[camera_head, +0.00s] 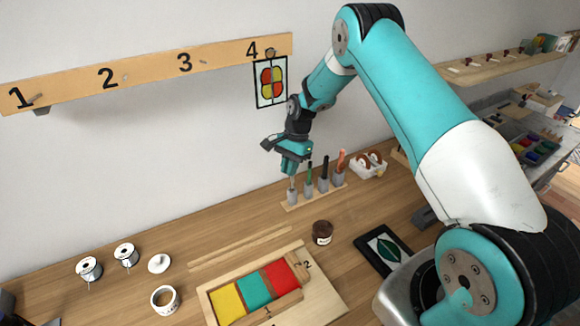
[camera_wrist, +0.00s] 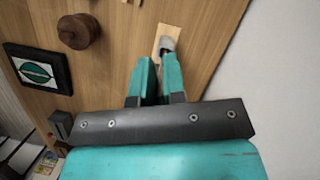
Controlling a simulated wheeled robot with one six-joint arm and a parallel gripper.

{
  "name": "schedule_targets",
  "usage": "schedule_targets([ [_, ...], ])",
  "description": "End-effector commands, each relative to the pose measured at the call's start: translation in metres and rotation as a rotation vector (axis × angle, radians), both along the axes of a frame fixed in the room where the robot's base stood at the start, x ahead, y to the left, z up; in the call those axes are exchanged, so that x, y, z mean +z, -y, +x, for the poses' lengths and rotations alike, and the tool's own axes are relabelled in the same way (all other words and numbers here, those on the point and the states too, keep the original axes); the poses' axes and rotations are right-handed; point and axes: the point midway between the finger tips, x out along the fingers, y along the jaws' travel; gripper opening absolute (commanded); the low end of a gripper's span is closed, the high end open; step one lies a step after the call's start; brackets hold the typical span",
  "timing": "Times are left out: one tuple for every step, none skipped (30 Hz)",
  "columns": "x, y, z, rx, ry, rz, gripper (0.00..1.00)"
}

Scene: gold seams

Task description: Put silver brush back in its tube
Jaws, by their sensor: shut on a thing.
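My gripper (camera_head: 291,167) is shut on the silver brush (camera_head: 292,183), of which a short thin length shows below the fingers. The brush is roughly upright, in line with the leftmost grey tube (camera_head: 292,197) of the rack. Its lower end meets the tube's mouth in the picture; I cannot tell how deep it sits. In the wrist view, my gripper (camera_wrist: 160,70) has teal fingers close together, and a pale grey tube (camera_wrist: 168,44) shows just beyond them. The brush is mostly hidden there.
Several tubes with brushes, including a dark one (camera_head: 324,174) and a reddish one (camera_head: 341,163), stand close to the right on the wooden rack (camera_head: 313,198). A brown jar (camera_head: 322,232) stands in front.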

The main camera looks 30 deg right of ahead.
Motion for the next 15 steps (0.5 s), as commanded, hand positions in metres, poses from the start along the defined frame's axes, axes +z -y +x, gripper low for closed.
schedule_targets([
  [-0.002,0.000,0.000,0.000,0.000,0.000,0.00],
  [-0.003,0.000,0.000,0.000,0.000,0.000,0.00],
  [-0.004,0.000,0.000,0.000,0.000,0.000,0.00],
  [-0.005,0.000,0.000,0.000,0.000,0.000,0.00],
  [-0.006,0.000,0.000,0.000,0.000,0.000,0.00],
  [-0.007,0.000,0.000,0.000,0.000,0.000,0.00],
  [-0.007,0.000,0.000,0.000,0.000,0.000,0.00],
  [-0.008,0.000,0.000,0.000,0.000,0.000,0.00],
  [-0.009,0.000,0.000,0.000,0.000,0.000,0.00],
  [-0.010,0.000,0.000,0.000,0.000,0.000,0.00],
  [-0.011,0.000,0.000,0.000,0.000,0.000,0.00],
  [-0.012,0.000,0.000,0.000,0.000,0.000,0.00],
  [-0.012,0.000,0.000,0.000,0.000,0.000,0.00],
  [-0.013,0.000,0.000,0.000,0.000,0.000,0.00],
  [-0.014,0.000,0.000,0.000,0.000,0.000,0.00],
])
